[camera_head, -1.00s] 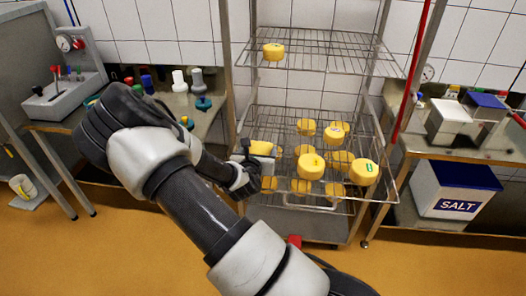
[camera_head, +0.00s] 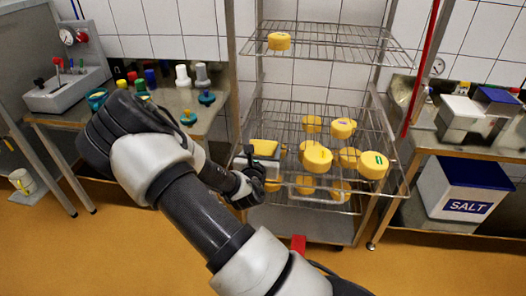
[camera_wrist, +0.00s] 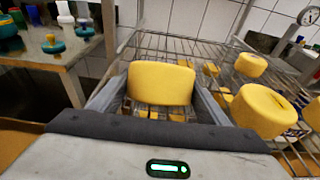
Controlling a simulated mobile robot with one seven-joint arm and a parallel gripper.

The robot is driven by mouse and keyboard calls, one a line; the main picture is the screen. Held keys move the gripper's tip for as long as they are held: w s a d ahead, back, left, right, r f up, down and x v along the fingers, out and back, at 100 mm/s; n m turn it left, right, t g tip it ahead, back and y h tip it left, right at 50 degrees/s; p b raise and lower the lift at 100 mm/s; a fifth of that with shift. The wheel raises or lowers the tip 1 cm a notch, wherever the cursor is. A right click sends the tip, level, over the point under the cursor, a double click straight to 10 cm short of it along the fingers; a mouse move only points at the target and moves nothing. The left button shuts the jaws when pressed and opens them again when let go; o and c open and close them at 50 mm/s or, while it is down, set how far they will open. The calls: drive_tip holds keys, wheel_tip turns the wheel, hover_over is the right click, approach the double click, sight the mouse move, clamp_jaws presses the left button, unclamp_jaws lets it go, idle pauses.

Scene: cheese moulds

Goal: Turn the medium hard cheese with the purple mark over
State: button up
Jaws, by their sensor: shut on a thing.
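My gripper (camera_wrist: 158,92) is shut on a yellow cheese (camera_wrist: 161,82), with one finger on each side of it in the wrist view. In the head view the gripper (camera_head: 262,163) is at the left front of the rack's lower shelf, and the held cheese (camera_head: 266,146) shows just above it. No purple mark shows on the held cheese from either view. Its underside is hidden, and I cannot tell whether it touches the shelf.
Several yellow cheeses stand on the lower wire shelf (camera_head: 290,118), one with a green mark (camera_head: 374,165). Another cheese (camera_head: 279,41) is on the upper shelf (camera_head: 330,45). Side tables flank the rack, with a salt bin (camera_head: 462,185) at right.

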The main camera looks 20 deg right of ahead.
drive_tip(key=shift+f+t+h+b, duration=0.3)
drive_tip(key=shift+t+b, duration=0.1)
drive_tip(key=shift+b, duration=0.8)
drive_tip(key=shift+r+t+b, duration=0.15)
drive_tip(key=shift+t+b, duration=0.15)
drive_tip(key=shift+b, duration=0.45)
drive_tip(key=o, duration=1.1)
drive_tip(key=shift+o, duration=0.2)
drive_tip(key=shift+s, duration=0.1)
drive_tip(key=shift+f+p+v, duration=0.15)
drive_tip(key=shift+p+v, duration=0.1)
drive_tip(key=shift+v, duration=1.45)
drive_tip(key=shift+f+p+v, duration=0.15)
drive_tip(key=shift+p+v, duration=0.05)
drive_tip(key=shift+v, duration=1.5)
drive_tip(key=shift+a, duration=0.1)
